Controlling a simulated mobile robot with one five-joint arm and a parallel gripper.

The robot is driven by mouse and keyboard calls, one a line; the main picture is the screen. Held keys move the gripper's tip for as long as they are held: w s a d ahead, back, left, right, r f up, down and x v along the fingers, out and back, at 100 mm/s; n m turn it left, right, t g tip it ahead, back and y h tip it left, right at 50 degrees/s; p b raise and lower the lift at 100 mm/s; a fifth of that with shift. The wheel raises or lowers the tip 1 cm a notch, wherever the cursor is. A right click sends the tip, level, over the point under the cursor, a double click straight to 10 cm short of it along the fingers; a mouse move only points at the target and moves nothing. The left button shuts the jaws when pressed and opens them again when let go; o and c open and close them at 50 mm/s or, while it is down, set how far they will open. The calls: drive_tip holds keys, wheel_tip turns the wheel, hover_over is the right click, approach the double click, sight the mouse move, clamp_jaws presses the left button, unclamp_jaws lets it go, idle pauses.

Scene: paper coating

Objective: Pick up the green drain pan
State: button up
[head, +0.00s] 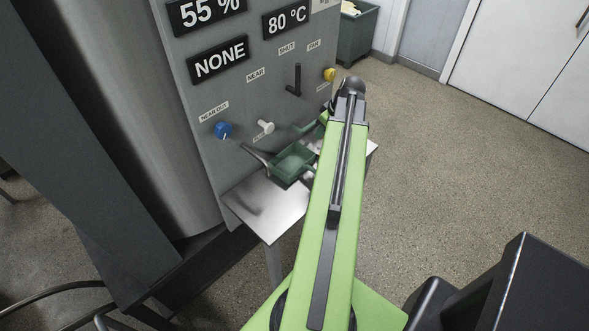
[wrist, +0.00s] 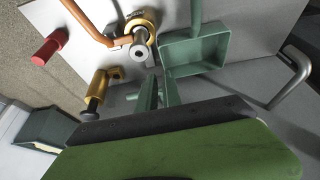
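The green drain pan (head: 292,163) is a small open tray above the metal shelf by the machine's front panel. My arm covers part of its right side in the head view. In the wrist view the pan (wrist: 192,54) is right of centre, with a green bar rising from its far edge. My gripper (wrist: 157,96) is close to the pan's near left corner, beside green parts that overlap there. I cannot tell its fingers clearly from the pan's own parts, or whether they touch it. In the head view the gripper is hidden behind my arm.
The metal shelf (head: 265,207) juts from the grey panel. Above it are a blue knob (head: 223,130), a white knob (head: 265,127) and a yellow knob (head: 329,75). In the wrist view, brass fittings (wrist: 140,30), a red cylinder (wrist: 50,46) and a grey pipe (wrist: 292,76) surround the pan.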

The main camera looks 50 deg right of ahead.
drive_tip(key=b+x, duration=0.5)
drive_tip(key=x, duration=0.3)
drive_tip(key=shift+a+b, duration=0.1)
drive_tip(key=shift+b, duration=0.25)
drive_tip(key=shift+r, duration=0.1)
drive_tip(key=b+x, duration=0.5)
drive_tip(key=shift+s+a+f, duration=0.1)
drive_tip(key=shift+s+f, duration=0.05)
drive_tip(key=shift+f, duration=0.15)
drive_tip(key=shift+r, duration=0.2)
clamp_jaws()
